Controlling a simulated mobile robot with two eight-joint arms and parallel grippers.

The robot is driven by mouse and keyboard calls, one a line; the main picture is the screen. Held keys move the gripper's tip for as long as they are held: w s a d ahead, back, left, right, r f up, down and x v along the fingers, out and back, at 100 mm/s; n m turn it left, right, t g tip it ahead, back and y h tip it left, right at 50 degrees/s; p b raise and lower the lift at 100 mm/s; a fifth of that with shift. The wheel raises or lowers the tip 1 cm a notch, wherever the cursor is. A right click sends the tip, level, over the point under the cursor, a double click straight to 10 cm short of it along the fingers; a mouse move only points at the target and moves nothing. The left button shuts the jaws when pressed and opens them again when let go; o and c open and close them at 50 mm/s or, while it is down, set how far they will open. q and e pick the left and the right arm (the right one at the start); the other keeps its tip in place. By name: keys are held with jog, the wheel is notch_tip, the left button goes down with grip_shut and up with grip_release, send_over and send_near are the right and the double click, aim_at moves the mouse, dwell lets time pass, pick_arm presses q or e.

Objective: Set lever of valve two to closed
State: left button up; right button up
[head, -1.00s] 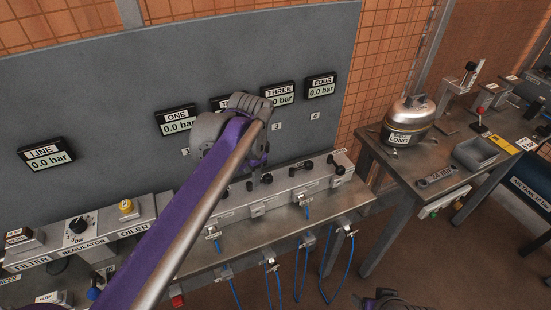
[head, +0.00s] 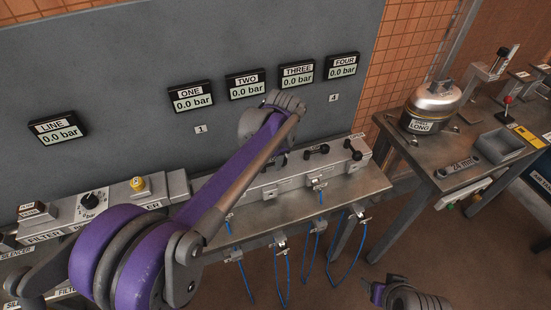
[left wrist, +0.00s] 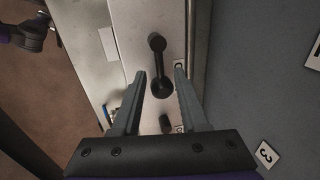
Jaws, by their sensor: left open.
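In the left wrist view a black lever (left wrist: 157,65) with round ends lies on the pale valve block. My left gripper (left wrist: 160,73) is open, with its two fingers on either side of the lever's near end; I cannot tell whether they touch it. A darker knob (left wrist: 166,124) shows nearer, between the fingers. In the head view my left arm hides the gripper and part of the valve row; two black levers (head: 317,150) and (head: 353,151) show to its right. The display for TWO (head: 246,85) reads 0.0 bar. My right gripper (head: 376,291) is at the lower edge, jaws unclear.
The wall panel (head: 130,75) stands close behind the valve row. Blue hoses (head: 287,265) hang from the bench front. A side table (head: 440,180) on the right carries a metal tank (head: 433,103) and a grey tray (head: 495,146).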

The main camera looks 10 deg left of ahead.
pick_arm(q)
jog(key=shift+w+f, duration=0.1)
jog(key=shift+f, duration=0.15)
grip_shut()
dwell(1.4)
